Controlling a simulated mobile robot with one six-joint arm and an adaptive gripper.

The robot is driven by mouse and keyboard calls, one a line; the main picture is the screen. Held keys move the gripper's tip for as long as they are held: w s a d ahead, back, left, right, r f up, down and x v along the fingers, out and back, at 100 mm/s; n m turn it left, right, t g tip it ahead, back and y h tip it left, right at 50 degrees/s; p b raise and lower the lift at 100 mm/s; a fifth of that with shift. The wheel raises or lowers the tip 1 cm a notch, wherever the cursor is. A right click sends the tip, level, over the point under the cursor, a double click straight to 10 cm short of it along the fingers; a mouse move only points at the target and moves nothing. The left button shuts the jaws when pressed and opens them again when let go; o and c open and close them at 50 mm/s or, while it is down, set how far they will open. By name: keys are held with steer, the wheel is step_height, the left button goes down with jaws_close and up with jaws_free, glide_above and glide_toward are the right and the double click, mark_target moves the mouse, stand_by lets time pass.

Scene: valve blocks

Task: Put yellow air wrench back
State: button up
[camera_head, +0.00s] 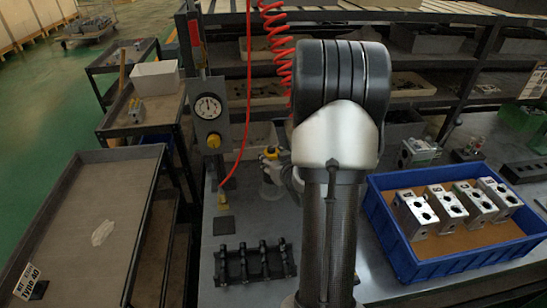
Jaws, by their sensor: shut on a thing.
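My arm stands in the middle of the view and covers much of the bench behind it. I cannot make out my gripper's fingers past the arm. A slim yellow tool or fitting (224,184), possibly the yellow air wrench, is at the lower end of a straight red hose (248,100), above a small dark square pad (223,226). A pale grey part with a yellow top (270,154) shows just left of my arm, partly hidden; I cannot tell what it is. A coiled red hose (275,42) runs down behind my arm.
A post with a pressure gauge (208,107) and yellow knob stands left of the arm. A black slotted rack (255,264) lies in front on the bench. A blue crate (426,262) with several metal valve blocks (448,206) is at right. An almost bare tray table (85,215) stands at left.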

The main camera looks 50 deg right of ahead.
steer(key=shift+r, duration=0.2)
steer(key=o, duration=1.5)
steer(key=shift+f, duration=0.15)
steer(key=shift+s+a+f, duration=0.1)
steer(key=shift+f, duration=0.1)
steer(key=v, duration=0.7)
steer(key=shift+s+r, duration=0.15)
steer(key=shift+r, duration=0.15)
